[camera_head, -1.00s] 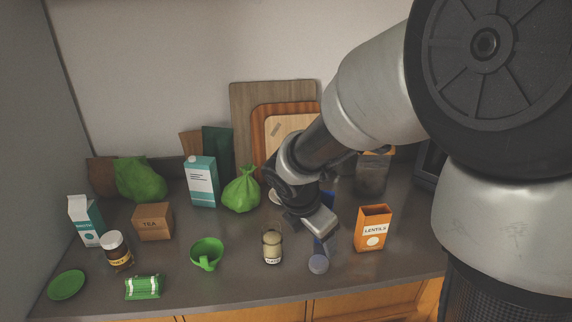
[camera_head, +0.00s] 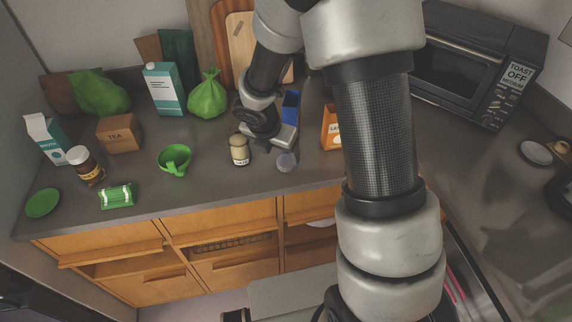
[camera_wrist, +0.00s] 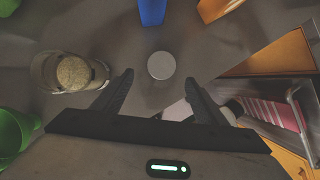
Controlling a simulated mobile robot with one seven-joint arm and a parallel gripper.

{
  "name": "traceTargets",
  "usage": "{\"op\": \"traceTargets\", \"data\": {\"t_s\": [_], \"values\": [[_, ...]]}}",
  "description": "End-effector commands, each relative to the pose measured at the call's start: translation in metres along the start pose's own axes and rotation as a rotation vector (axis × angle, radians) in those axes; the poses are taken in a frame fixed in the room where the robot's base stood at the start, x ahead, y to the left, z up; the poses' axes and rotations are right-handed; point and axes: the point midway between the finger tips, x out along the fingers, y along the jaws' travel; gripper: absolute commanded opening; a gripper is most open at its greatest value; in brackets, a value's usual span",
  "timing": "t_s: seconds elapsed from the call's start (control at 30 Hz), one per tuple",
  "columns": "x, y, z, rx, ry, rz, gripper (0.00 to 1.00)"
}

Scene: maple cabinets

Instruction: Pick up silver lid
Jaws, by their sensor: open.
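The silver lid (camera_head: 286,161) is a small round grey disc lying near the front of the counter, right of a jar. In the wrist view the lid (camera_wrist: 161,65) lies just ahead of my gripper, in line with the gap between the fingers. My gripper (camera_wrist: 159,79) is open and empty, its two dark fingers spread apart. In the head view my gripper (camera_head: 284,137) hangs above the counter just behind the lid, partly hidden by my own wrist. The height between fingers and lid is hard to tell.
The jar (camera_head: 240,150) stands close left of the lid, with a green cup (camera_head: 174,160) further left. A blue item (camera_head: 291,103) and an orange lentils box (camera_head: 331,128) stand behind and right. The counter's front edge is near; a drawer (camera_wrist: 270,112) shows open below.

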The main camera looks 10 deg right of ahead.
Motion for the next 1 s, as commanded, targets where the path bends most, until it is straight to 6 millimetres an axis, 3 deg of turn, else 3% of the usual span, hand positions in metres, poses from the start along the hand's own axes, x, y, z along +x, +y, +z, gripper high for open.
{"op": "traceTargets", "data": {"t_s": [0.23,0.5,0.8,1.0], "values": [[0.018,0.0,0.0,0.0,0.0,0.0,0.66],[0.057,-0.002,0.001,-0.001,0.0,0.0,0.66],[0.062,-0.002,0.002,0.0,-0.001,0.001,0.66],[0.062,-0.002,0.002,0.0,-0.001,0.001,0.34]]}}
